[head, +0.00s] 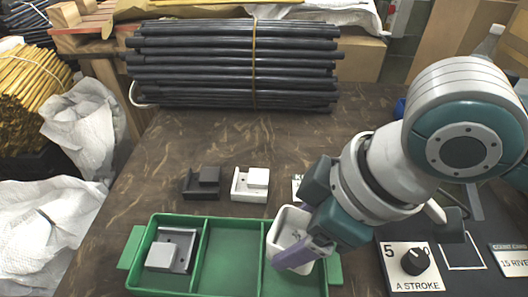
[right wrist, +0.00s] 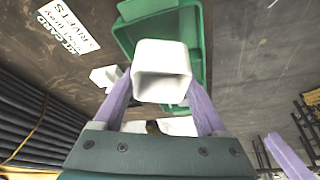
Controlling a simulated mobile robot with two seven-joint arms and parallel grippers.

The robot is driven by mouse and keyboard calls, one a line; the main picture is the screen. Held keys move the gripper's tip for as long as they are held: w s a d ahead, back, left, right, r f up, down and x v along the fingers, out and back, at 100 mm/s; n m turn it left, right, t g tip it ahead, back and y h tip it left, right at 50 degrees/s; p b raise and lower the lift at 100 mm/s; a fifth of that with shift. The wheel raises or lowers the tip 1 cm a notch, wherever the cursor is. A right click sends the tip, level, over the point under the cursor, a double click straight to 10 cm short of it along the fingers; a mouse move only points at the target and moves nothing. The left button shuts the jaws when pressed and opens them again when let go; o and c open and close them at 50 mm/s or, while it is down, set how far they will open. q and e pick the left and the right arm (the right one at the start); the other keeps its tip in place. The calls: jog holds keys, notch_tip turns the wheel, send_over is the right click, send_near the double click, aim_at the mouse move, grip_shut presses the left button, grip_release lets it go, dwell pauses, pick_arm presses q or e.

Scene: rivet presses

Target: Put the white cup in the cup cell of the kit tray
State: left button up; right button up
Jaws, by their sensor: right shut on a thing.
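The white cup (head: 283,228) is a squarish, open-topped cup at the right end of the green kit tray (head: 206,222). My right gripper (head: 297,246) is shut on it. In the right wrist view the cup (right wrist: 162,72) sits between the two purple fingers, with the tray (right wrist: 196,40) behind it. The cup overlaps the tray's right cell, and its height above the floor is unclear. The left cell holds a grey and white block part (head: 170,252); the middle cell is empty. A purple finger-like piece (right wrist: 287,157), probably of my left gripper, shows low right in the wrist view.
A dark block (head: 202,182) and a white block (head: 250,184) stand behind the tray. A stroke dial box (head: 412,268) is at the right. A bundle of dark rods (head: 235,62) lies across the back. A kit card (right wrist: 68,25) lies near the tray.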

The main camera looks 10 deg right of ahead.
aim_at(296, 240)
jog(key=shift+f+b, duration=0.85)
jog(key=shift+f, duration=1.9)
jog(key=shift+f, duration=0.2)
jog(key=o, duration=1.4)
jog(key=shift+r, duration=0.15)
